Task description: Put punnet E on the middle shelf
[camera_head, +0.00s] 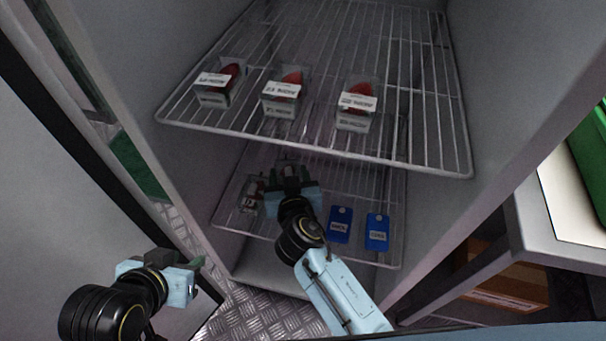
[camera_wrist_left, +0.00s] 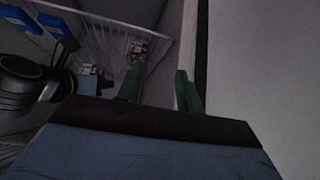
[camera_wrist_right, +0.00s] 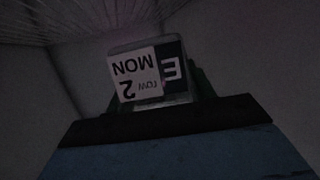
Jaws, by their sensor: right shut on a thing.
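Punnet E (camera_wrist_right: 148,72) is between the fingers of my right gripper (camera_head: 290,174), with its "MON row 2" label and the letter E showing in the right wrist view. The right gripper is shut on it, inside the cabinet above the lower wire shelf (camera_head: 318,178). In the head view the gripper mostly hides this punnet, so I cannot tell whether it touches the shelf. Another punnet (camera_head: 251,194) stands on the lower shelf, left of the right gripper. My left gripper (camera_head: 196,268) is outside the cabinet, with its fingers apart and empty in the left wrist view (camera_wrist_left: 160,90).
Three punnets with red berries (camera_head: 220,82) (camera_head: 285,92) (camera_head: 357,104) stand along the front of the upper wire shelf (camera_head: 420,150). Two blue tags (camera_head: 339,226) (camera_head: 377,232) are at the lower shelf's right front. The cabinet's right wall (camera_head: 500,110) is close to the shelves.

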